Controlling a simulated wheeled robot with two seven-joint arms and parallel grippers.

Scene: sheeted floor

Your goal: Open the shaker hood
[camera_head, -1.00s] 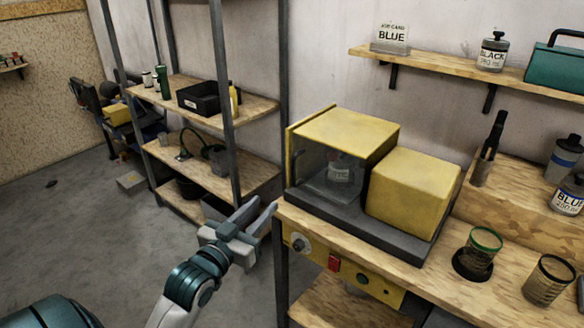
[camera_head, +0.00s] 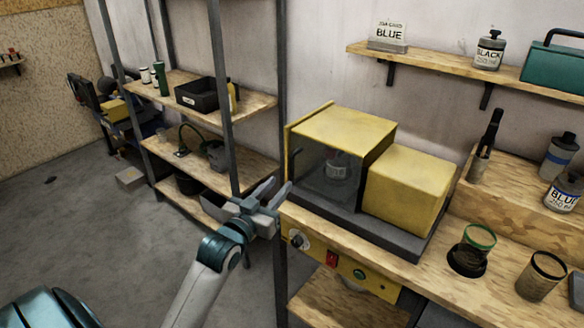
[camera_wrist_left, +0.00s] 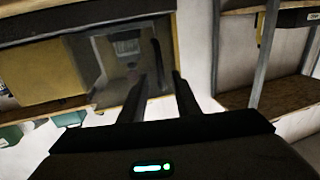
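The shaker is a yellow box on a dark grey base on the wooden bench. Its hood (camera_head: 340,135) has a yellow top and a dark see-through front, and it looks closed. A can (camera_head: 337,166) shows dimly through the front. The hood also shows in the left wrist view (camera_wrist_left: 115,45), with a dark upright bar like a handle (camera_wrist_left: 155,55) near its edge. My left gripper (camera_head: 280,188) is just left of the hood's front left corner. Its two fingers are apart with nothing between them, and they point at the hood side (camera_wrist_left: 158,85). My right gripper is not in view.
A yellow panel (camera_head: 345,271) with a knob, a red switch and a green button is under the bench edge. A yellow block (camera_head: 408,190) stands right of the hood. A shelf rack (camera_head: 205,165) with a post is behind my left gripper. Cups (camera_head: 541,277) stand at right.

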